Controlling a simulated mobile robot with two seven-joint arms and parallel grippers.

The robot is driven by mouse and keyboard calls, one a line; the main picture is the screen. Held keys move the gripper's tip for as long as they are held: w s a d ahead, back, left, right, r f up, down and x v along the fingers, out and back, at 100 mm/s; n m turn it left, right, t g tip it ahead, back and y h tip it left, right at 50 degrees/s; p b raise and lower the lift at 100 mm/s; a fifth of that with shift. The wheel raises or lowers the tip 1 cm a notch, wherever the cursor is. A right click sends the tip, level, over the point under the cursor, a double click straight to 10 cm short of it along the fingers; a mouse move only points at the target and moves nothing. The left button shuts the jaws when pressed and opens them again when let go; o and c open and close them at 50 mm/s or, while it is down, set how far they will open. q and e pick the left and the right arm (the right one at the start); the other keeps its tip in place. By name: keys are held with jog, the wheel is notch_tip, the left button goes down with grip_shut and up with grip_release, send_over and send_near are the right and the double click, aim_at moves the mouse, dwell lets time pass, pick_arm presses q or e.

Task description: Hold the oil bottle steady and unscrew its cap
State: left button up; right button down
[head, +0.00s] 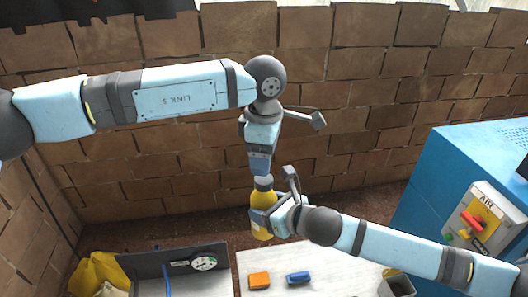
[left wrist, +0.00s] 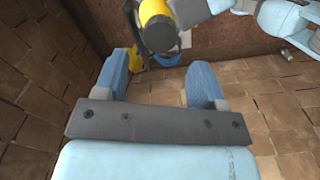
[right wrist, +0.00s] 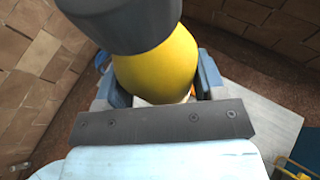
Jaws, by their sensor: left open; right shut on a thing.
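The oil bottle (head: 262,213) is yellow with a dark grey cap (head: 263,185) and stands about upright above the table. My right gripper (head: 264,216) is shut on the bottle's body. The right wrist view shows the yellow body (right wrist: 158,68) between its fingers, with the cap (right wrist: 120,18) above. My left gripper (head: 261,170) points down just above the cap. In the left wrist view its blue fingers (left wrist: 158,68) are apart with nothing between them. The cap (left wrist: 157,36) shows beyond the fingertips there, and part of the yellow bottle (left wrist: 153,8) behind it.
Below is a pale table (head: 325,262) with an orange block (head: 259,281) and a blue block (head: 299,278). A grey container (head: 398,286) stands at its right. A blue cabinet (head: 440,165) fills the right side. A gauge panel (head: 150,268) is at lower left. Brick walls stand behind.

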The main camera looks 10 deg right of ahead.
pick_arm(q)
notch_tip(320, 180, down, 6)
jog(key=shift+f, duration=0.2)
jog(key=c, duration=0.9)
jog(key=n, duration=0.2)
jog(key=shift+n, duration=0.3)
jog(key=shift+c, duration=0.2)
jog(key=shift+r, duration=0.2)
jog(key=shift+r, duration=0.95)
jog(key=shift+r, duration=0.1)
jog(key=shift+r, duration=1.85)
